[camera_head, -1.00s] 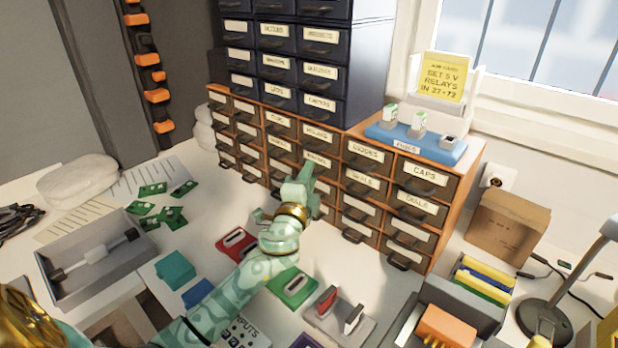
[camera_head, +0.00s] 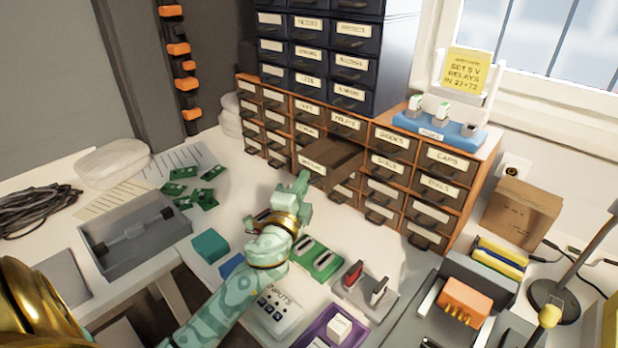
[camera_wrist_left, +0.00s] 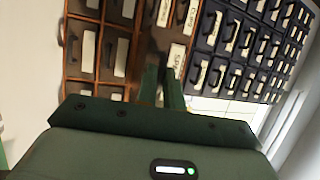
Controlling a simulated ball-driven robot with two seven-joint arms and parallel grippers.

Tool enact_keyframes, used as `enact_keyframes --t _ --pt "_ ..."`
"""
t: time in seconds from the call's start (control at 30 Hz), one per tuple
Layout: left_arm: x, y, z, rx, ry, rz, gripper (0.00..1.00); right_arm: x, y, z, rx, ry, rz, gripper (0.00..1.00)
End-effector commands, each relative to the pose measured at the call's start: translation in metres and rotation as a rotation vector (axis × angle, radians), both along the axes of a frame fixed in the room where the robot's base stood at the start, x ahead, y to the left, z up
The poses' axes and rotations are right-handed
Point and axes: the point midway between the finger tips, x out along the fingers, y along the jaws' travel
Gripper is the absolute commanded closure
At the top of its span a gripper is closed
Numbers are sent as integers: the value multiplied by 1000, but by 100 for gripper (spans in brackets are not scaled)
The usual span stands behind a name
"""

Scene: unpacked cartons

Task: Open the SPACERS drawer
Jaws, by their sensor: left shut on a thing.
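The SPACERS drawer (camera_head: 314,166) is one of the brown drawers in the orange-framed cabinet (camera_head: 484,170). It stands pulled out toward me, with its open top showing in the head view. Its label, partly readable as "SPA", also shows on the drawer front in the left wrist view (camera_wrist_left: 177,58). My left gripper (camera_head: 303,183) is at the front of this drawer, shut on its handle. The fingers (camera_wrist_left: 164,88) hide most of the handle in the wrist view. My right gripper is not in view.
Dark blue drawers (camera_head: 348,70) stand above the cabinet. A blue fuse stand (camera_head: 450,131) is on its right top. Green boards (camera_head: 185,172), a grey tray (camera_head: 95,268), a switch plate (camera_head: 362,300) and a cardboard box (camera_head: 522,212) lie around. Clear white table lies before the lower drawers.

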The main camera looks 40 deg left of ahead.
Motion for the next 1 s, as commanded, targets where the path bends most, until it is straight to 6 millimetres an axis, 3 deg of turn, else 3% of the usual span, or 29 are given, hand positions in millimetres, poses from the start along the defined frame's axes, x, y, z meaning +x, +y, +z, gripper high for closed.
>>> enact_keyframes --t 0.27,0.37,0.4,0.7,0.87,1.0 --pt "-1 -1 -1 0 1 -2 100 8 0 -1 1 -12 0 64" --pt "-1 -1 -1 0 1 -2 72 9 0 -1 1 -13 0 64" --pt "-1 -1 -1 0 1 -1 69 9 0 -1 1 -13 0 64" --pt "-3 -1 -1 0 0 -1 69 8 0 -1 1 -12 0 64" --pt "-23 -8 -6 -3 2 -2 69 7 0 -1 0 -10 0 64" --pt "-58 -19 -15 -4 5 0 69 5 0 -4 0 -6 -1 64"
